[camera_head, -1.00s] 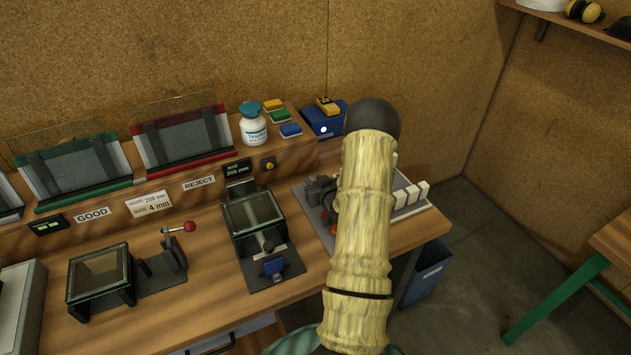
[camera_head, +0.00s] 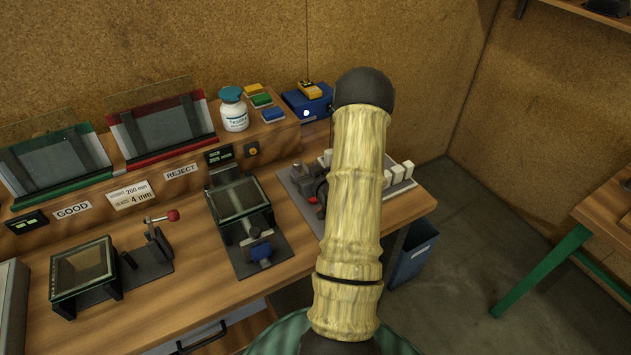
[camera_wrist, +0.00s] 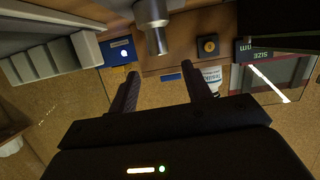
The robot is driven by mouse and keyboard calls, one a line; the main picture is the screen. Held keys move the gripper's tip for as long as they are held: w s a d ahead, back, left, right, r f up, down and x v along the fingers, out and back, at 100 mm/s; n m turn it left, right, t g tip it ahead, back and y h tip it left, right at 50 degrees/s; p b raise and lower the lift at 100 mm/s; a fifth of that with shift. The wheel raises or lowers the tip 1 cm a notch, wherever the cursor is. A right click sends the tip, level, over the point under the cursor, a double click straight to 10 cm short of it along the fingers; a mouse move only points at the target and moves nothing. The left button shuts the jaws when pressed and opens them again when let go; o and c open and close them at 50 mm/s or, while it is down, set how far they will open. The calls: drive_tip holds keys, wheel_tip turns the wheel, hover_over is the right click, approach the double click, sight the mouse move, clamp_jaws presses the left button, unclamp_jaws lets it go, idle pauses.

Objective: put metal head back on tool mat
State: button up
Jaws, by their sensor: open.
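A grey metal cylinder with a paler end (camera_wrist: 157,38) shows in the wrist view, beyond the fingertips; it may be the metal head. It is not between the fingers. My gripper (camera_wrist: 160,72) is open and empty in the wrist view, where the scene appears upside down. In the head view my arm hides the gripper and part of the bench. A grey mat or base (camera_head: 295,205) with a dark device (camera_head: 307,184) on it lies partly behind the arm. I cannot tell for sure whether it is the tool mat.
White blocks (camera_head: 398,173) stand in a grey rack at the bench's right end. A blue box (camera_head: 304,103), a white bottle (camera_head: 234,110) and a glass-topped fixture (camera_head: 238,200) are nearby. A lever fixture (camera_head: 84,277) stands left. Bare wood lies between the fixtures.

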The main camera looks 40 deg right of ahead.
drive_tip(key=b+v, duration=0.1)
drive_tip(key=v, duration=0.5)
drive_tip(key=shift+s, duration=0.25)
drive_tip(key=shift+r, duration=0.1)
drive_tip(key=a+r+n+g+y, duration=0.1)
drive_tip(key=a+r+g, duration=0.1)
drive_tip(key=a, duration=0.5)
drive_tip(key=s+a+r+g+y, duration=0.1)
drive_tip(key=a+r+g, duration=0.1)
drive_tip(key=a, duration=0.6)
drive_tip(key=s+a+r+n+g+y, duration=0.1)
drive_tip(key=a+g, duration=0.3)
drive_tip(key=a, duration=0.4)
drive_tip(key=shift+a+r+n, duration=0.1)
drive_tip(key=shift+r+n, duration=0.2)
drive_tip(key=shift+r, duration=0.1)
drive_tip(key=s+a+r+g+y, duration=0.1)
drive_tip(key=s+a+r+g, duration=0.1)
drive_tip(key=s+a, duration=0.5)
drive_tip(key=shift+a+g, duration=0.25)
drive_tip(key=shift+g, duration=0.35)
